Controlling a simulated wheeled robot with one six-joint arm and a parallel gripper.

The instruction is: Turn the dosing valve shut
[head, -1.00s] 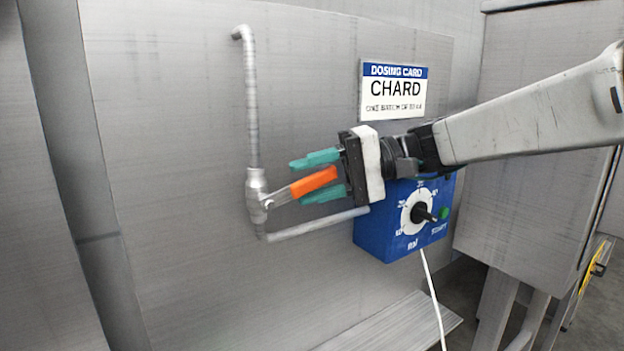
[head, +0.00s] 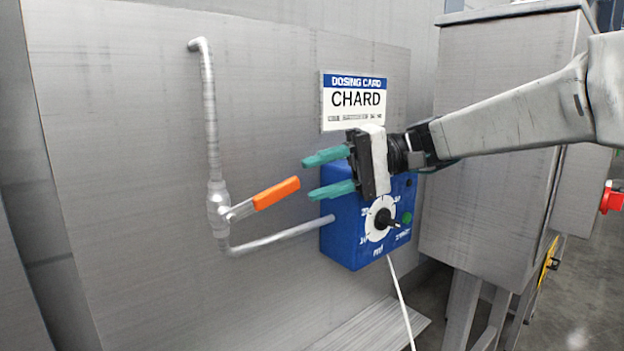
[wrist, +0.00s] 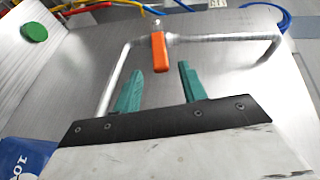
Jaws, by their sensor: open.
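The dosing valve (head: 218,207) sits on a thin metal pipe against the steel wall in the head view. Its orange lever handle (head: 276,193) points right and slightly up, at an angle to the upright pipe. My gripper (head: 328,174) is to the right of the handle, with its two teal fingers apart and empty. The handle's tip is just short of the fingertips and not between them. In the wrist view the orange handle (wrist: 159,52) is ahead of the open fingers (wrist: 158,83), near the middle of the gap, with clear space around it.
A blue dosing box (head: 345,235) with a dial is below and behind my gripper, with a white cable hanging down. A CHARD card (head: 353,101) is above it on the wall. A steel cabinet (head: 490,150) stands at the right. The wall left of the pipe is clear.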

